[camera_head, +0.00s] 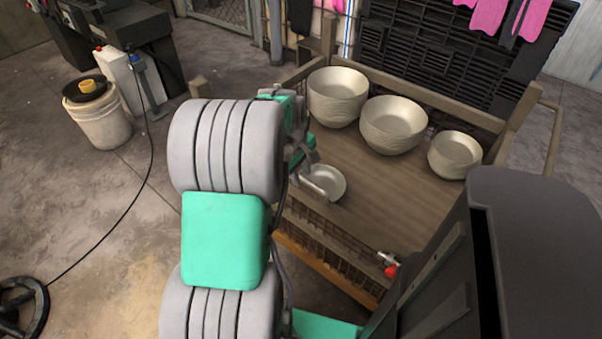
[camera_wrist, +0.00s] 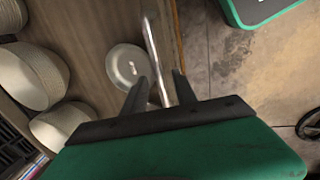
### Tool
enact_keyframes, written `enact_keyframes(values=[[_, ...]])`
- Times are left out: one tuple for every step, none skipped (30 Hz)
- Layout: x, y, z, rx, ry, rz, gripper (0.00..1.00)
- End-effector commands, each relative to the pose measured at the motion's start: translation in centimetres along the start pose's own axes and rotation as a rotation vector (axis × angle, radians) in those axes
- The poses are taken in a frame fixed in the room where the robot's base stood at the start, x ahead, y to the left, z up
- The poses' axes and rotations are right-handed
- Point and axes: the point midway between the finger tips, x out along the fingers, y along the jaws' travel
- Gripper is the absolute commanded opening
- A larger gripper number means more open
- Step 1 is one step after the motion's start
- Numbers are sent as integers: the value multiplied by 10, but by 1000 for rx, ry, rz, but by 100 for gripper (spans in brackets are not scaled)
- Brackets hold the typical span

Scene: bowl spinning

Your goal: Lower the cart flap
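The cart (camera_head: 375,205) has a brown wooden deck, raised wooden rails at the back and sides, and wire mesh along its near side (camera_head: 325,240). I cannot clearly tell the flap's position from these views. In the wrist view, my gripper (camera_wrist: 157,82) has its two dark fingers apart. A shiny metal bar (camera_wrist: 153,45) runs between them, near the deck's edge; I cannot tell whether they touch it. A pale bar (camera_head: 314,188) also shows beside my gripper in the head view, where my arm hides most of the fingers.
Stacks of pale bowls (camera_head: 392,125) stand along the cart's back. A single shallow bowl (camera_head: 328,180) lies near its front edge, close to my gripper. A white bucket (camera_head: 101,118) stands on the floor at left. Floor (camera_head: 110,250) left of my arm is mostly clear.

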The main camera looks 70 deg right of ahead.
Motion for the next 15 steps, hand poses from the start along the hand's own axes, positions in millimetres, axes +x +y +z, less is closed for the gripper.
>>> enact_keyframes(values=[[0, 0, 0, 0, 0, 0, 34], [0, 0, 0, 0, 0, 0, 34], [0, 0, 0, 0, 0, 0, 33], [0, 0, 0, 0, 0, 0, 31], [0, 0, 0, 0, 0, 0, 28], [-1, 0, 0, 0, 0, 0, 25], [-1, 0, 0, 1, 0, 0, 22], [-1, 0, 0, 1, 0, 0, 20], [-1, 0, 0, 1, 0, 0, 17], [-1, 0, 0, 1, 0, 0, 14], [-1, 0, 0, 1, 0, 0, 12], [-1, 0, 0, 1, 0, 0, 9], [-1, 0, 0, 1, 0, 0, 6], [-1, 0, 0, 1, 0, 0, 4], [-1, 0, 0, 1, 0, 0, 0]])
